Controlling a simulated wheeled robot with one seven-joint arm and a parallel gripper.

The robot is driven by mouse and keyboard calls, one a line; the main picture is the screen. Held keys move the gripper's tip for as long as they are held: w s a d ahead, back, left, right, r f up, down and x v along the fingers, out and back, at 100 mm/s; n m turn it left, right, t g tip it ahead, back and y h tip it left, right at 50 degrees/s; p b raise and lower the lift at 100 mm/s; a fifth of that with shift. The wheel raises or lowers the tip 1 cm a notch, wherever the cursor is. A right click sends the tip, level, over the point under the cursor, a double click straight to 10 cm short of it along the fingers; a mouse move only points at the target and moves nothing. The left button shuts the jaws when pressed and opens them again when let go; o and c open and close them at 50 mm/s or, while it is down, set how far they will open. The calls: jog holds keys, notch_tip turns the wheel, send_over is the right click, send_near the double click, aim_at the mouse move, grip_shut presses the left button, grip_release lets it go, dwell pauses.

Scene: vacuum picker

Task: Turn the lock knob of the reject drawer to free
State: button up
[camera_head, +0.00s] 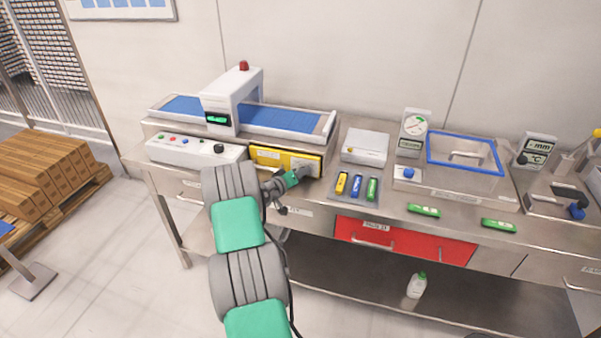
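A drawer with a yellow front (270,156) sits under the right part of the belt machine, and I take it for the reject drawer. It looks shut. My gripper (303,171) is at the lower right of the yellow front, very close to it or touching it. My gripper and wrist cover that part of the front, and I cannot make out the lock knob or its position. The fingers are too small in view to tell whether they are open or shut on something.
Left of the drawer is a control panel (190,151) with coloured buttons and a black knob (219,148). Right of it stand a tray (339,197) of coloured sticks and a white box (365,147). A red drawer (425,247) is below the worktop.

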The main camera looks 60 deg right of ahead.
grip_shut()
dwell(0.3)
